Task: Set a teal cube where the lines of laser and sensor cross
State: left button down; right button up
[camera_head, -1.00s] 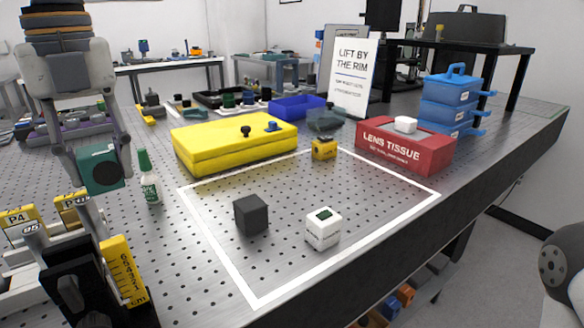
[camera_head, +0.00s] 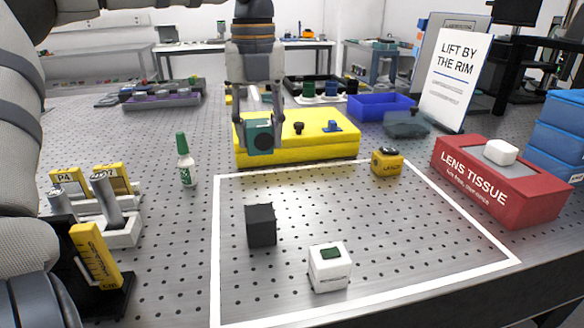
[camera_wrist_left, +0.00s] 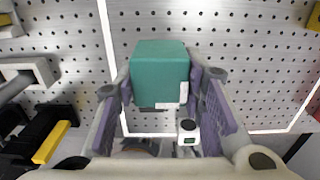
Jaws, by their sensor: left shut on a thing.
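A teal cube (camera_head: 258,137) is held between the fingers of my left gripper (camera_head: 261,122). The cube appears raised, in front of the yellow case in the head view; it also shows in the left wrist view (camera_wrist_left: 160,72), with a finger at each side. A small yellow block marked as a laser (camera_head: 386,163) stands at the far side of a white outline. A white block with a dark green display (camera_head: 330,268), perhaps the sensor, stands near the front edge. A dark grey cube (camera_head: 260,226) stands left of it. My right gripper is out of view.
The white outline (camera_head: 216,260) encloses mostly bare perforated table. A yellow case (camera_head: 300,149) lies behind it, a red tissue box (camera_head: 500,180) at right. A green-capped bottle (camera_head: 186,165) and a rack with yellow labels (camera_head: 120,233) stand at left.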

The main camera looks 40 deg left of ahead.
pick_arm(q)
jog(key=w+f, duration=0.6)
jog(key=shift+w+a+f, duration=0.15)
jog(key=shift+w+a, duration=0.05)
jog(key=shift+w, duration=0.1)
jog(key=shift+w+f+b, duration=0.25)
jog(key=shift+f+b, duration=0.05)
jog(key=shift+b, duration=0.05)
jog(key=f, duration=0.3)
jog(key=shift+w+f, duration=0.2)
jog(key=shift+w, duration=0.1)
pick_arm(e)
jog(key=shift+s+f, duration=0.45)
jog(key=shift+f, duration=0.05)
pick_arm(q)
jog(key=c, duration=1.1)
grip_release()
jog(key=shift+f, duration=0.15)
jog(key=shift+o, duration=0.2)
